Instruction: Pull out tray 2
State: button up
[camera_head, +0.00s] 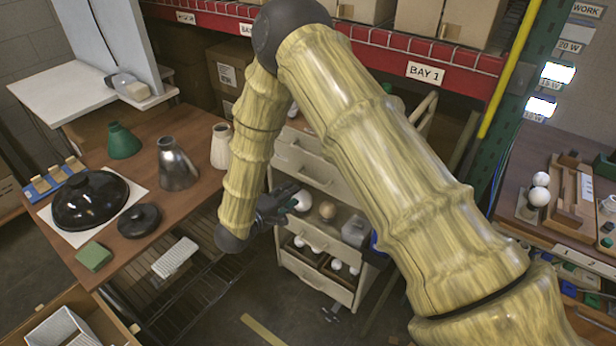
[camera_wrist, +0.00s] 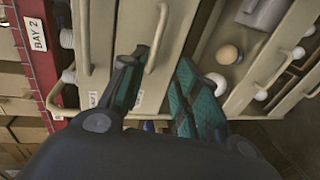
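The pale drawer cabinet (camera_head: 345,187) stands beyond my arm, with several handled trays. In the wrist view its fronts appear turned sideways. My gripper (camera_wrist: 160,72) is open in front of them. A tray handle (camera_wrist: 162,30) lies between the two fingertips in the picture; I cannot tell whether either finger touches it. The front bearing this handle appears closed. Its number label is too small or covered to read, so I cannot tell for sure which is tray 2. In the head view my gripper (camera_head: 278,205) is at the cabinet's left side, partly behind my arm.
One tray with a white bulb (camera_head: 302,200) and a tan ball (camera_head: 327,210) shows its contents. A lower tray (camera_head: 318,279) holds white bulbs. A wooden table (camera_head: 135,220) with lamp shades stands left. A red rack beam (camera_head: 365,48) runs behind. My arm hides the cabinet's right part.

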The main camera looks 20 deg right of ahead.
aim_at(307, 180)
jog(key=p+x, duration=0.1)
jog(key=x, duration=0.2)
jog(key=p+x, duration=0.1)
jog(key=x, duration=0.3)
jog(key=r+p+x, duration=0.1)
jog(key=x, duration=0.2)
jog(key=shift+w+d+f, duration=0.1)
jog(key=shift+w+d, duration=0.15)
jog(key=shift+w, duration=0.05)
jog(key=shift+c, duration=0.5)
grip_shut()
